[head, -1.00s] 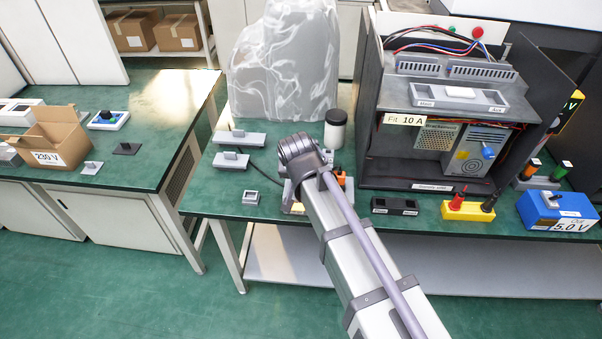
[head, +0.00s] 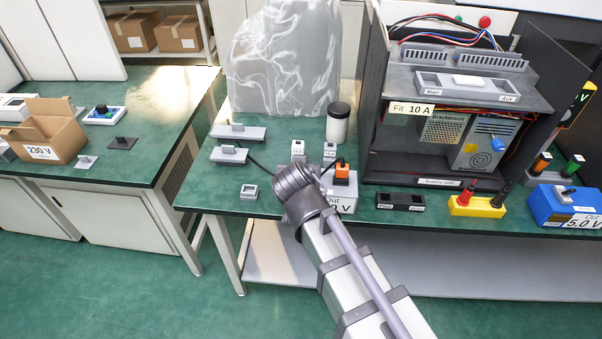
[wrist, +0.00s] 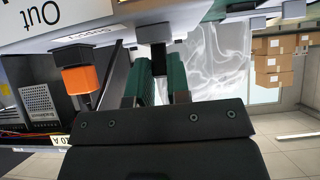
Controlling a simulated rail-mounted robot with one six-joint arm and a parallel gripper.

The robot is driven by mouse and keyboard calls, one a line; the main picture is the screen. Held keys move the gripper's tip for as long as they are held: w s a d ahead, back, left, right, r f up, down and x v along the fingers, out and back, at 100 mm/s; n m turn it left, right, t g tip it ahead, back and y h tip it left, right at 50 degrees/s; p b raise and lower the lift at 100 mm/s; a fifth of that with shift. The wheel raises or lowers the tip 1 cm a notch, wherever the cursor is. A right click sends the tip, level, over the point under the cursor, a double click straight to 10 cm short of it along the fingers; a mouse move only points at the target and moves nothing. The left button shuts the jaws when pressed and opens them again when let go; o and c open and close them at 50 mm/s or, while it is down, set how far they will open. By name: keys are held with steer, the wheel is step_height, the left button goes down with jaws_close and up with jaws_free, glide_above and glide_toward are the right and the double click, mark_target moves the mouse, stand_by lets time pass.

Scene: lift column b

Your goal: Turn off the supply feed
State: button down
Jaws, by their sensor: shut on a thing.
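The supply is a white box with a large "Out" voltage label (head: 347,206) at the front edge of the middle bench, partly hidden by my arm. An orange plug (head: 342,173) stands on it, and this plug also shows in the wrist view (wrist: 84,80). In the wrist view the box looks upside down, with a "SUPPLY" label (wrist: 84,34) beside a grey switch handle (wrist: 158,57). My gripper (wrist: 160,76) has its teal-padded fingers on either side of this handle and is shut on it. The head view hides the fingers behind my wrist.
An open dark cabinet (head: 374,145) stands right of the supply. A black block (head: 400,201), a yellow terminal block (head: 477,206) and a blue box (head: 560,207) line the front edge. Grey blocks (head: 238,132) and a small grey socket (head: 249,191) lie to the left.

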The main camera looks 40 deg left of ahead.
steer(key=c, duration=1.1)
jaws_free()
steer(key=p+v, duration=0.6)
steer(key=v, duration=0.5)
steer(key=shift+p, duration=0.4)
steer(key=shift+f, duration=0.1)
